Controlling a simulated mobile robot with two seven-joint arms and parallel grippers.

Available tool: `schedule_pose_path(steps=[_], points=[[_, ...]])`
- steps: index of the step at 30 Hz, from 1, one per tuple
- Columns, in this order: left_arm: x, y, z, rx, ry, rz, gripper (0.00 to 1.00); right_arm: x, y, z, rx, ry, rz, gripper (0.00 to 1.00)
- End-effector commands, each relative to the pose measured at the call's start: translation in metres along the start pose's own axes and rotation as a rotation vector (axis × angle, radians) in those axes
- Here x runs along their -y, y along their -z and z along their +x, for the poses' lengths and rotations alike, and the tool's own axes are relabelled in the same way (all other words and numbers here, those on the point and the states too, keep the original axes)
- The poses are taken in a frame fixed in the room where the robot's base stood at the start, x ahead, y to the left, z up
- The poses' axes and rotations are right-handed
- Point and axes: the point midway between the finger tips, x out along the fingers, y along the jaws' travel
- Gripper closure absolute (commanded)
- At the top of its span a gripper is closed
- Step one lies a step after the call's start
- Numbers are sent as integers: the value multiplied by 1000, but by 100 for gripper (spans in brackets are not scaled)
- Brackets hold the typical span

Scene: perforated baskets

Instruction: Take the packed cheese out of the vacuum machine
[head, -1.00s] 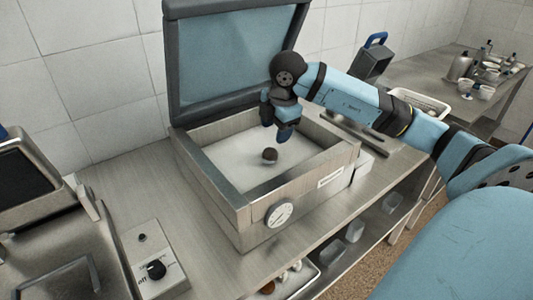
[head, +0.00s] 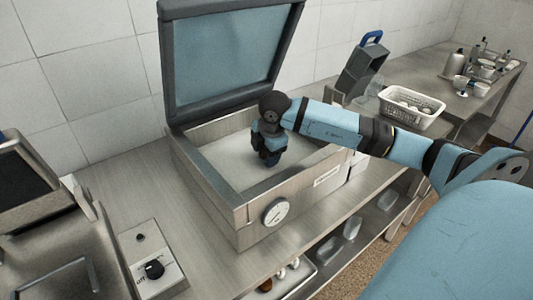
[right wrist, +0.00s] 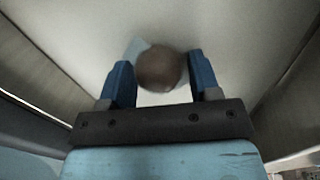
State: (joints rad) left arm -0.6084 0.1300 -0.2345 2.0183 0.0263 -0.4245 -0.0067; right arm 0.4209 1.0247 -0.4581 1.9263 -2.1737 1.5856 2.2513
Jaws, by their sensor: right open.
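The vacuum machine (head: 240,195) stands on the steel counter with its lid (head: 228,58) raised. The packed cheese (right wrist: 160,68) is a round brown piece in a pale, clear bag on the white chamber floor, seen blurred in the right wrist view. In the head view my right gripper hides it. My right gripper (head: 271,160) points down inside the chamber. In the right wrist view its two blue fingers (right wrist: 163,82) are apart, one on each side of the cheese; whether they touch it I cannot tell. My left gripper is not in view.
The chamber walls (right wrist: 265,110) rise close around my right gripper. A control box with a knob (head: 153,268) lies on the counter at front left. A white basket (head: 412,105) and a grey grater-like block with a blue handle (head: 362,70) stand to the right.

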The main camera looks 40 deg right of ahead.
Motion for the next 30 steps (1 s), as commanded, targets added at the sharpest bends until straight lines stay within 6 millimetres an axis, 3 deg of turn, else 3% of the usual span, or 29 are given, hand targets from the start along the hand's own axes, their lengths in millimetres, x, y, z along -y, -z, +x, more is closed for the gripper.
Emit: schedule_pose_path(steps=[1,6,8,20,26,30], points=[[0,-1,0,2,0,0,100,0,0,0,0,0,0,43],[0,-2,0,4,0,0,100,0,0,0,0,0,0,79],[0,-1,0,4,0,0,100,0,0,0,0,0,0,83],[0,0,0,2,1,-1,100,-3,0,-11,-1,-3,1,83],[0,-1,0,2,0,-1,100,-11,0,-44,-1,-6,1,83],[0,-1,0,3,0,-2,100,-20,0,-82,-1,-9,1,83]])
